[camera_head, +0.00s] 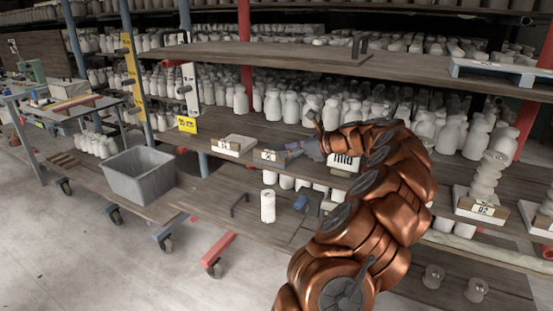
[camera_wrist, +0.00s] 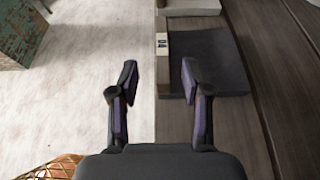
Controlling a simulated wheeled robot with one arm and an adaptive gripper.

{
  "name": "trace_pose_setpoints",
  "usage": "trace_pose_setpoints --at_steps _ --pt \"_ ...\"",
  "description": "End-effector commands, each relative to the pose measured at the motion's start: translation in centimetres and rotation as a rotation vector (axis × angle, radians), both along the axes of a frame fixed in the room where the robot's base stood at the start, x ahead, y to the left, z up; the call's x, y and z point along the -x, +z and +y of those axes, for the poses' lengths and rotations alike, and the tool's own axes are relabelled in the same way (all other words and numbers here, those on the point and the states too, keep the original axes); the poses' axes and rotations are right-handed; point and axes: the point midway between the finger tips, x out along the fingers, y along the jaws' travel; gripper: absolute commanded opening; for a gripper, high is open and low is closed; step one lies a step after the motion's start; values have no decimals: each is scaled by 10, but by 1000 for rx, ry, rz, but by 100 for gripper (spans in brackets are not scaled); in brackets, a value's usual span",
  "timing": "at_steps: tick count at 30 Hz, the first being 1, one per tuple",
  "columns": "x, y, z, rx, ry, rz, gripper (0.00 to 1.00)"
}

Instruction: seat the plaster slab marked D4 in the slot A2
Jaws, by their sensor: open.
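My gripper (camera_wrist: 159,72) is open and empty in the wrist view, its two dark, purple-edged fingers apart. It is above the shelf's front edge. Just beyond the fingers is a bare dark pad (camera_wrist: 208,62) with a wooden front block (camera_wrist: 164,75). A small label (camera_wrist: 162,42) on the block is turned sideways and I cannot read it surely. In the head view my gripper (camera_head: 300,148) is partly hidden by my copper arm. A white slab (camera_head: 240,141) lies behind a labelled block to its left. I cannot tell which slab is D4 or which slot is A2.
White bottles (camera_head: 285,106) crowd the shelf behind. A white stacked form stands behind a block labelled D2 (camera_head: 483,210). A grey bin (camera_head: 140,174) is at the left, and a white cylinder (camera_head: 268,206) stands on the lower shelf. Open floor (camera_head: 110,265) lies in front.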

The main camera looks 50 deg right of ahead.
Motion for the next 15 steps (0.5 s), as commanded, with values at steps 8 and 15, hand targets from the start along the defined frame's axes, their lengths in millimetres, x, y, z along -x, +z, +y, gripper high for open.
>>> trace_pose_setpoints --at_steps 8,15 --pt "-22 -8 7 -1 4 0 48" --pt "-44 -18 11 0 6 3 48"
